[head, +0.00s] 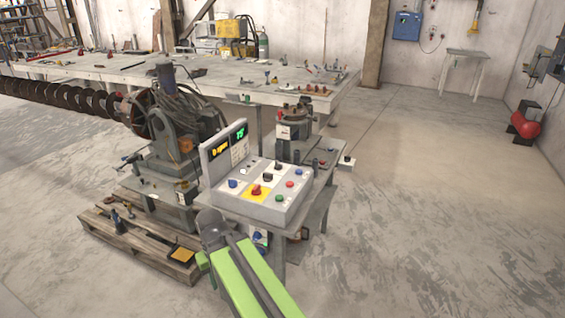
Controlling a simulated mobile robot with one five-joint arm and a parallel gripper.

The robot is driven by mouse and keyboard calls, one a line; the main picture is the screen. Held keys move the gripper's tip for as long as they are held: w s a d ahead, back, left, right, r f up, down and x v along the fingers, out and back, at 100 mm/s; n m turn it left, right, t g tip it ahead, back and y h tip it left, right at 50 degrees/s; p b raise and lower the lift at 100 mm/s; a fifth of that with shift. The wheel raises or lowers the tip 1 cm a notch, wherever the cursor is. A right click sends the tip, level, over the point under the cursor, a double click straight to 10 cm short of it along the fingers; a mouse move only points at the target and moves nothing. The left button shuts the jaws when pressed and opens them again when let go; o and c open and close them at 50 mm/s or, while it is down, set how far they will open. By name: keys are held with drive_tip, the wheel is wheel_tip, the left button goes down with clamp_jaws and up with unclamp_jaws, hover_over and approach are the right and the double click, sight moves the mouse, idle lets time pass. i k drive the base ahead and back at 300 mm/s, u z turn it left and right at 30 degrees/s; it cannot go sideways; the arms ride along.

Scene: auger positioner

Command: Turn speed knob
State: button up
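The control panel (226,200) is a light grey sloped box on a small grey stand in the middle of the head view. Its upright display (226,150) shows what looks like "0 rpm" in yellow and "75" in green. Two dark knobs show on its face, one nearer (267,177) and one farther back (278,165). I cannot read labels to tell which is the speed knob. My green arm reaches up from the bottom edge to just in front of the panel's stand. No gripper fingers can be made out.
A red stop button (256,190) on a yellow plate sits on the panel among blue, red and green buttons. A machine (178,145) stands on a wooden pallet (135,240) to the left. A long workbench (150,72) is behind. The floor at right is clear.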

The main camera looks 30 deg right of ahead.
sight(278, 166)
drive_tip(key=z, duration=0.05)
drive_tip(key=i, duration=0.9)
drive_tip(key=u, duration=0.05)
